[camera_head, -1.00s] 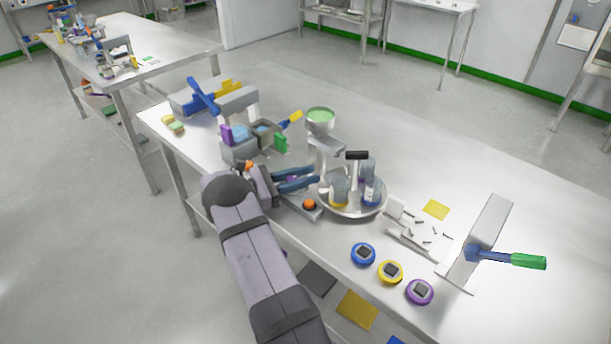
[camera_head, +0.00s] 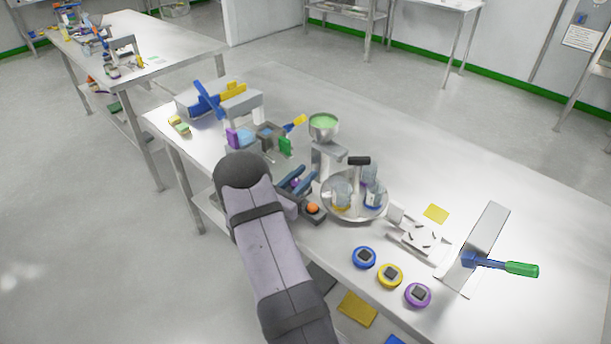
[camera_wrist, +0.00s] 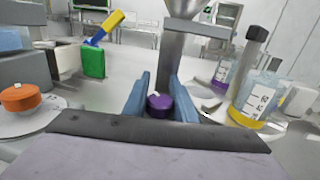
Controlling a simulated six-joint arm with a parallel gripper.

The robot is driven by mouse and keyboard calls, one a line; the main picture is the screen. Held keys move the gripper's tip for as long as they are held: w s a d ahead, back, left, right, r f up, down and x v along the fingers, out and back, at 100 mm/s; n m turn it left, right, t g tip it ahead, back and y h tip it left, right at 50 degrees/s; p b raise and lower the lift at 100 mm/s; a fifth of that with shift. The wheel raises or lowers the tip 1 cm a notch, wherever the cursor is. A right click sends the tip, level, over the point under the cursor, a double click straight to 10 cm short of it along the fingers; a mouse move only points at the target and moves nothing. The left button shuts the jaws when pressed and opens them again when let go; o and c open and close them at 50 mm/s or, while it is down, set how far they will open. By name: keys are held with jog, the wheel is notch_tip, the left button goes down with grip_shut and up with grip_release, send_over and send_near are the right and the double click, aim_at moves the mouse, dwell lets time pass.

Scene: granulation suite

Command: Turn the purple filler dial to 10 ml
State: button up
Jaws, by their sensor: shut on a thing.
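The purple filler dial (camera_wrist: 159,104) is a small round knob with a white mark on top, low in front of the grey filler post in the wrist view. My gripper (camera_wrist: 155,98) has its blue fingers on both sides of the dial and is shut on it. In the head view my gripper (camera_head: 297,184) is beside the filler, and a little purple shows between the fingers. The filler (camera_head: 323,150) carries a silver funnel with green contents. The dial's scale is too small to read.
A round tray (camera_head: 354,212) with beakers stands right of the filler. An orange button (camera_head: 312,208) sits close to my gripper. Blue (camera_head: 364,257), yellow (camera_head: 390,275) and purple (camera_head: 418,294) round devices line the front edge. A green block (camera_wrist: 93,58) is at left.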

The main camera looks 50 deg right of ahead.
aim_at(293, 186)
jog(key=shift+w+n+t, duration=0.1)
jog(key=shift+n+t, duration=0.2)
jog(key=shift+t, duration=0.1)
jog(key=o, duration=0.8)
jog(key=shift+c, duration=0.2)
jog(key=shift+a, duration=0.1)
jog(key=shift+s+a+b, duration=0.25)
jog(key=shift+a, duration=0.9)
jog(key=shift+s+a+b, duration=0.25)
jog(key=shift+a+b, duration=0.05)
jog(key=shift+a, duration=0.9)
jog(key=shift+s+a+b, duration=0.25)
jog(key=shift+a, duration=0.9)
jog(key=shift+r, duration=0.1)
